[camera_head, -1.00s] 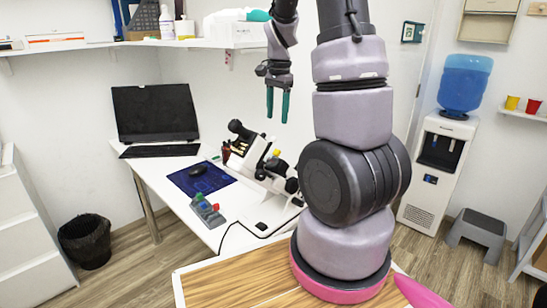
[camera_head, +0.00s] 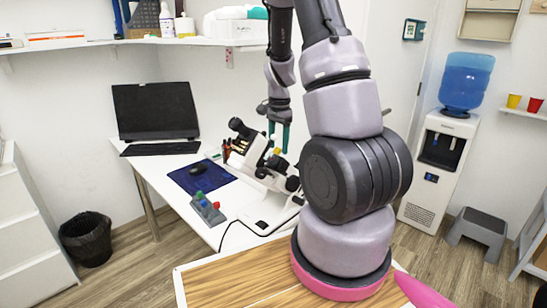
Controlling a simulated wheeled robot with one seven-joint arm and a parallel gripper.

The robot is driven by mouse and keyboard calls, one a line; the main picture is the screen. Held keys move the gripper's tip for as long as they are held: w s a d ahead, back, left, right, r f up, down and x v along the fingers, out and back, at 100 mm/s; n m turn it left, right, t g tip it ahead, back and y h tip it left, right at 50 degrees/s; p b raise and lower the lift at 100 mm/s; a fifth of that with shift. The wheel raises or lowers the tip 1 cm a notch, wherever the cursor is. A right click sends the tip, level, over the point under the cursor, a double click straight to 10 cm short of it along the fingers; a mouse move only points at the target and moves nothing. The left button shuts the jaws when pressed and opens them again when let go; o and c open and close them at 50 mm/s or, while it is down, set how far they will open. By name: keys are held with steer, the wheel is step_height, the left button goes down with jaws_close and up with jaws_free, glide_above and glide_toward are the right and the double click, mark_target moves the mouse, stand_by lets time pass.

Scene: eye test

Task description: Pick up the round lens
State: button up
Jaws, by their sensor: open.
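I cannot make out the round lens for certain. A small dark object (camera_head: 262,225) lies on the white desk's front part, too small to identify. A grey holder (camera_head: 207,209) with small green, blue and red pieces stands to its left. My gripper (camera_head: 279,147) has two green fingers, is open and points down. In the picture it overlaps the top of the white and black microscope (camera_head: 257,157), near a small yellow part. Nothing shows between the fingers, and I cannot tell how far it is from the microscope.
The white desk (camera_head: 160,177) also holds a monitor (camera_head: 155,110), a keyboard (camera_head: 161,148) and a mouse (camera_head: 198,169) on a dark blue mat (camera_head: 214,183). A cable runs along its front. A shelf (camera_head: 120,43) hangs above. My arm hides the right side.

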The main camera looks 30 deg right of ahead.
steer(key=shift+f, duration=0.1)
jaws_close()
